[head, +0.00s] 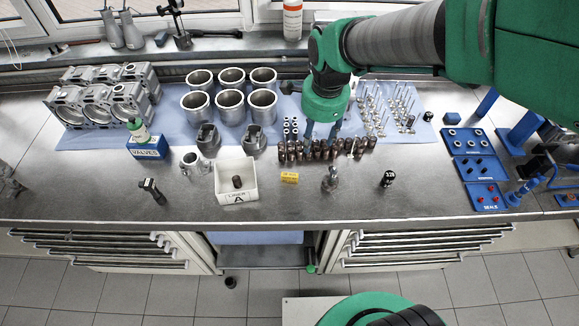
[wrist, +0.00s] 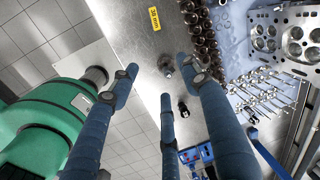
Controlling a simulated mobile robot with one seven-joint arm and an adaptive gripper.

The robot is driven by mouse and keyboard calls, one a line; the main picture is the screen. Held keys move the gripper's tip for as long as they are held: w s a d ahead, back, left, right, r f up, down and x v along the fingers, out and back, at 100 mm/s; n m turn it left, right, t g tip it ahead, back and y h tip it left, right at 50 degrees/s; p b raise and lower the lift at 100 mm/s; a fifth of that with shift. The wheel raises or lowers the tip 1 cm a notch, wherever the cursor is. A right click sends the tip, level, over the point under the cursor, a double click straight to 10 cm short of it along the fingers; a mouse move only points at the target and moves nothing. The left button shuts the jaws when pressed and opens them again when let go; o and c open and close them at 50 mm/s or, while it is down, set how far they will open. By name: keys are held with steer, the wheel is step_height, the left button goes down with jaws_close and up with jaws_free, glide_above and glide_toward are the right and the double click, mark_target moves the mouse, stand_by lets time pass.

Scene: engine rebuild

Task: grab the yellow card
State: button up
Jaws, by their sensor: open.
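The yellow card (head: 289,177) is a small yellow tag lying on the steel bench, just right of the white box marked A. In the wrist view the yellow card (wrist: 155,18) is near the top edge, with dark print on it. My gripper (head: 321,132) has blue fingers and hangs above the back edge of the row of dark parts, behind and right of the card. In the wrist view my gripper (wrist: 160,80) has its fingers spread apart with nothing between them. The card is beyond the fingertips, not touched.
A white box (head: 250,192) holds a dark part left of the card. A row of dark springs or valve parts (head: 320,150) stands behind it. A metal fitting (head: 330,180) and a black cylinder (head: 388,178) stand to the right. The bench front is clear before the card.

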steer(key=w+a+f+m, duration=0.2)
steer(key=a+f+m, duration=0.1)
steer(key=f, duration=0.2)
steer(key=w+a+f+m+g, duration=0.1)
steer(key=a+f+m, duration=0.1)
steer(key=a+f, duration=0.2)
steer(key=shift+w+f+m+g, duration=0.3)
steer(key=shift+w+f+m, duration=0.1)
steer(key=shift+f, duration=0.55)
steer(key=b, duration=0.1)
glide_above(289, 176)
steer(key=shift+f, duration=4.3)
steer(key=shift+f, duration=0.1)
steer(key=shift+f+b, duration=0.55)
steer(key=shift+f, duration=1.95)
steer(key=c, duration=1.1)
